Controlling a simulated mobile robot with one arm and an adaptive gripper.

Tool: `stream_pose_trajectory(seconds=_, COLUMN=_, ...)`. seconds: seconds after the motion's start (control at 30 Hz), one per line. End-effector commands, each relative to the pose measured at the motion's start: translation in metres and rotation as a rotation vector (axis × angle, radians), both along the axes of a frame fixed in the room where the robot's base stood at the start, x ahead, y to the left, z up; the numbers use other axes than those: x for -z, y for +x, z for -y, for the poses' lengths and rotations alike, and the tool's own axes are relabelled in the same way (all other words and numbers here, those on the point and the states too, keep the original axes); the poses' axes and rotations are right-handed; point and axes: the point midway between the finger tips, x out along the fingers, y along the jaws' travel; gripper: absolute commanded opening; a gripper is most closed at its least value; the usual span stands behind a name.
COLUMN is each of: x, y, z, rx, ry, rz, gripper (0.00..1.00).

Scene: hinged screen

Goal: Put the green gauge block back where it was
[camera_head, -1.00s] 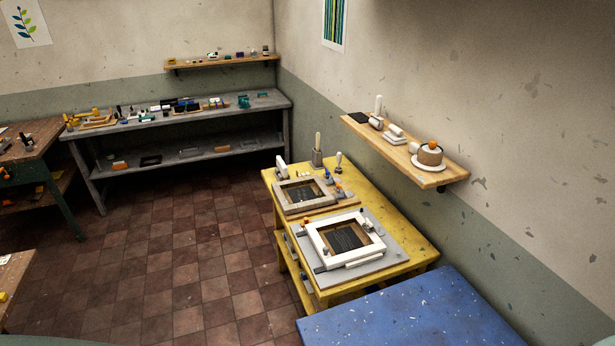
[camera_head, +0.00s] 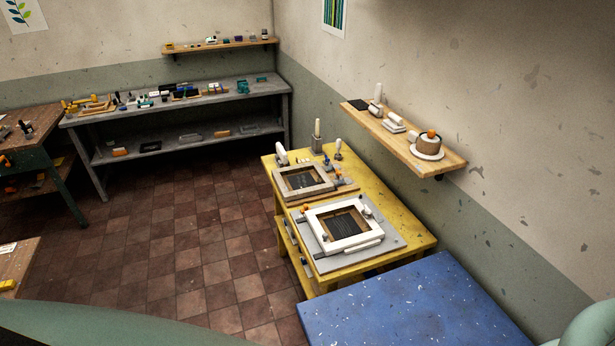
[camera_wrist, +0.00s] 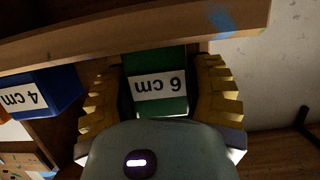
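The green gauge block (camera_wrist: 160,68) shows in the wrist view, with a white label reading "6 cm" upside down. My gripper (camera_wrist: 160,72) has its yellow ribbed fingers close against both sides of the block and appears shut on it. The block's far end reaches the wooden edge across the top of the view; I cannot tell if they touch. A blue block (camera_wrist: 45,88) labelled "4 cm" sits to the left, apart from the green one. My gripper and the green block are not visible in the head view.
A long wooden board (camera_wrist: 70,42) crosses the top of the wrist view. The head view shows a yellow bench (camera_head: 396,212) with two frames, a blue table (camera_head: 400,305), a wall shelf (camera_head: 450,166) and a grey workbench (camera_head: 235,92). The tiled floor between is clear.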

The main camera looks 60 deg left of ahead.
Motion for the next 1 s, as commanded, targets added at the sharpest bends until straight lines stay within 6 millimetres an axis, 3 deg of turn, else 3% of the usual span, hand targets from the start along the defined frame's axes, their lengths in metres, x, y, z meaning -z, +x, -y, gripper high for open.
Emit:
stream_pose_trajectory(seconds=0.2, x=-0.001, y=0.0, z=0.0, rx=-0.001, ry=0.0, rz=0.0, gripper=0.76)
stream_pose_trajectory(seconds=0.57, x=-0.006, y=0.0, z=0.0, rx=-0.002, ry=0.001, rz=-0.001, gripper=0.76)
stream_pose_trajectory(seconds=1.0, x=-0.013, y=-0.044, z=-0.008, rx=0.009, ry=-0.002, rz=0.003, gripper=0.76)
